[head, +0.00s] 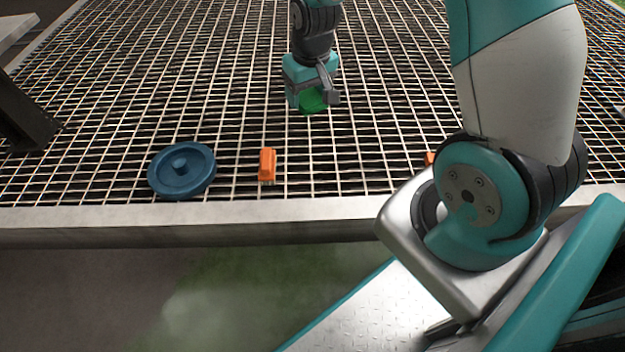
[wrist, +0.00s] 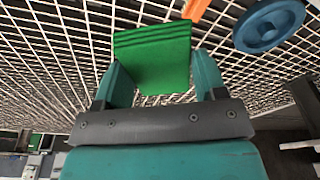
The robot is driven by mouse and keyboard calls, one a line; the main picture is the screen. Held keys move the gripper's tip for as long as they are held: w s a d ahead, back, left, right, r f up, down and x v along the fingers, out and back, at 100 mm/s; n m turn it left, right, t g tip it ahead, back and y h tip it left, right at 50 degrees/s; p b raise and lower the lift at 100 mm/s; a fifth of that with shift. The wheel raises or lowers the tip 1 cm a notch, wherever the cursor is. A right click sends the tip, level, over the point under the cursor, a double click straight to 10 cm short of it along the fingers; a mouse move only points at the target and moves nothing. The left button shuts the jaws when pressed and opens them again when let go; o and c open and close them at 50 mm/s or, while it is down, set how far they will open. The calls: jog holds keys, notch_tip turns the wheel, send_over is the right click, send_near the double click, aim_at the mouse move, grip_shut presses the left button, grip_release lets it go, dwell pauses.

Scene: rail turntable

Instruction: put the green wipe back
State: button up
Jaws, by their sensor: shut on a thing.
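The green wipe (head: 312,101) is a folded green cloth. In the head view it sits between the jaws of my gripper (head: 318,95), over the middle of the metal grating. In the wrist view the wipe (wrist: 153,58) fills the space between the two teal fingers of my gripper (wrist: 164,82), which are shut on its sides. Grating shows all around the wipe. I cannot tell whether the wipe touches the grating or hangs above it. The place where the wipe belongs cannot be made out in these views.
An orange block (head: 267,164) stands on the grating (head: 110,110) near its front edge. Another orange piece (head: 429,159) shows partly behind my arm. Grating around my gripper is clear.

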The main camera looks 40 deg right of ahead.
jog(key=m+b, duration=0.1)
jog(key=b, duration=0.5)
send_over(319, 168)
jog(key=a, duration=0.1)
notch_tip(319, 168, down, 6)
jog(key=f+b, duration=0.3)
jog(key=f, duration=0.4)
jog(key=f+b, duration=0.4)
jog(key=f, duration=0.2)
jog(key=d+f+b, duration=0.1)
jog(key=f+b, duration=0.3)
jog(key=f, duration=0.3)
jog(key=shift+s+f, duration=0.25)
jog(key=shift+f, duration=0.1)
jog(key=shift+f, duration=0.15)
jog(key=o, duration=0.8)
jog(key=shift+o, duration=0.2)
